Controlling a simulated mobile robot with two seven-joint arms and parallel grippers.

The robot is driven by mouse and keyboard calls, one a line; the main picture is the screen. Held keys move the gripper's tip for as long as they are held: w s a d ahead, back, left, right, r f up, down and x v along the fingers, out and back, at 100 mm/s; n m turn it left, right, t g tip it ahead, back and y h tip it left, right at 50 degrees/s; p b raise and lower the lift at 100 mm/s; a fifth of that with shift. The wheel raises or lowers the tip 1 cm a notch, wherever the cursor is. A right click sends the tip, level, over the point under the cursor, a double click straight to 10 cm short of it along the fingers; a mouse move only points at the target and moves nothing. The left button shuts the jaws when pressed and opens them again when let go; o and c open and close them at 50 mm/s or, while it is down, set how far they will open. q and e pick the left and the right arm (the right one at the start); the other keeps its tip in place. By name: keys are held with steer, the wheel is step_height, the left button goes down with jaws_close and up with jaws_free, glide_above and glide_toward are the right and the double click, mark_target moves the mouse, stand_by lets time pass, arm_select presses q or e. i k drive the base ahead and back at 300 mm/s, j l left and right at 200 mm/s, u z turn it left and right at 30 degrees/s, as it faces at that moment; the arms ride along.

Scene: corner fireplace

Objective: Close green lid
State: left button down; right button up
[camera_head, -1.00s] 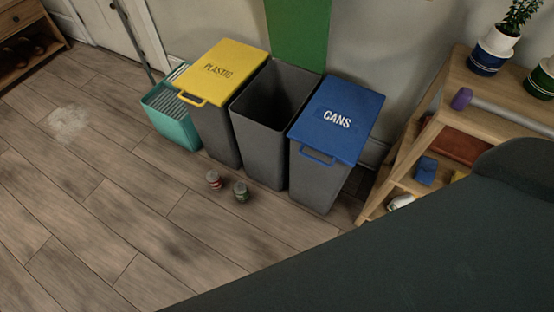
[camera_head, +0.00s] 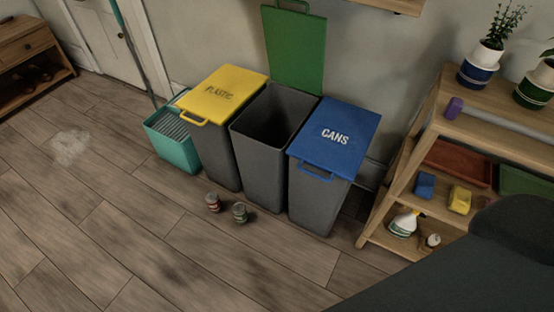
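The green lid (camera_head: 297,50) stands upright against the wall, hinged at the back of the middle grey bin (camera_head: 262,165). A green handle shows at its top edge. The middle bin is open and its inside looks dark and empty. The yellow lid (camera_head: 221,97) marked PLASTIC lies shut on the left bin. The blue lid (camera_head: 335,136) marked CANS lies shut on the right bin. Neither of my grippers is in view.
Two cans (camera_head: 213,202) (camera_head: 239,212) stand on the floor before the bins. A teal mop bucket (camera_head: 172,141) is at left. A wooden shelf (camera_head: 403,170) with plants, sponges and a spray bottle stands at right. The wooden floor in front is mostly clear.

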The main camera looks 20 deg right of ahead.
mark_target(295, 40)
steer(key=i+z, duration=0.1)
steer(key=i, duration=1.45)
steer(key=j, duration=0.1)
